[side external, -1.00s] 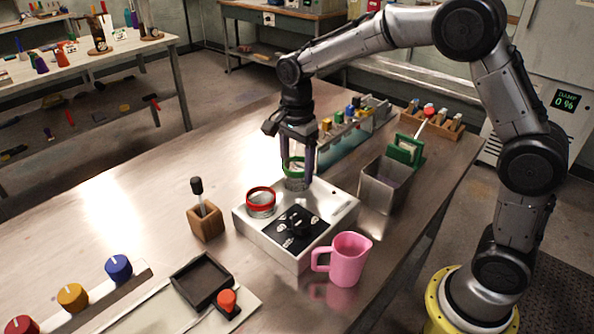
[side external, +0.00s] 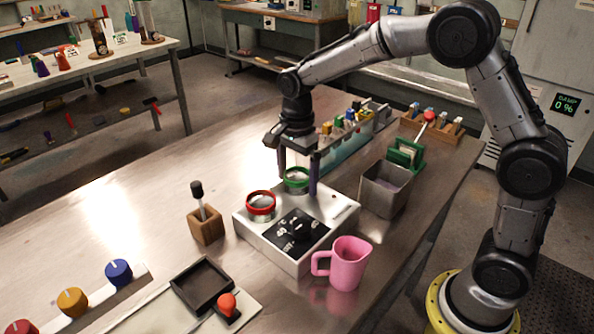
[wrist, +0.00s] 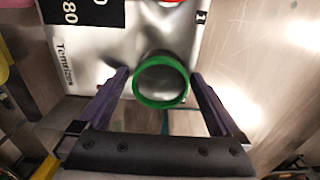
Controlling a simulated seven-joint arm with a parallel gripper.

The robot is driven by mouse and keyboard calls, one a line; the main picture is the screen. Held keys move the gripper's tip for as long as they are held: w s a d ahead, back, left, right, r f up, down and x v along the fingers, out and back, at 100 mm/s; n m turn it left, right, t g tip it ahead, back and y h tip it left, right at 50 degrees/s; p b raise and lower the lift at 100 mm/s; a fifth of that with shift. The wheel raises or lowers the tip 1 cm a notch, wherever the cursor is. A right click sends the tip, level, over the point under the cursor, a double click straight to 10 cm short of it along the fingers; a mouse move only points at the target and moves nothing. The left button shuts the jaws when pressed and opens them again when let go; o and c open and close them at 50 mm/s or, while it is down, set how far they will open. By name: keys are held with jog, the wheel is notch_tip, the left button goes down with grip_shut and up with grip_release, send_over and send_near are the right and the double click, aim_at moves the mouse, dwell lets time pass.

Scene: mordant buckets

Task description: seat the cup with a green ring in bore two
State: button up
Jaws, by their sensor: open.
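The cup with a green ring (side external: 297,184) sits upright in the far part of the white block (side external: 337,210), its ring close above the block's top. In the wrist view, the green ring (wrist: 160,102) lies between my fingers, with a gap on each side. My gripper (side external: 298,176) is open, its fingers astride this cup and pointing down; the wrist view also shows the open gripper (wrist: 160,75). A cup with a red ring (side external: 261,208) stands in the block to the left. I cannot tell the bore's number or whether the cup is fully down.
A pink jug (side external: 349,263) stands right against the block's near side. A grey metal bin (side external: 384,192) is to the right, and a wooden holder (side external: 206,225) with a dark-topped tool to the left. A rack of coloured bottles (side external: 346,128) stands behind.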

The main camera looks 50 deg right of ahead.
notch_tip(320, 180, up, 12)
jog(key=shift+r, duration=0.2)
jog(key=s+d+r+n+t, duration=0.2)
jog(key=s+r+n, duration=0.2)
jog(key=s+n, duration=0.6)
jog(key=s+f+n+t, duration=0.1)
jog(key=s+n, duration=0.3)
jog(key=s, duration=0.4)
jog(key=s+f+n+t, duration=0.2)
jog(key=s+f+n, duration=0.2)
jog(key=s, duration=0.4)
jog(key=shift+d+f+t, duration=0.25)
jog(key=shift+f+t, duration=0.05)
jog(key=shift+f, duration=0.05)
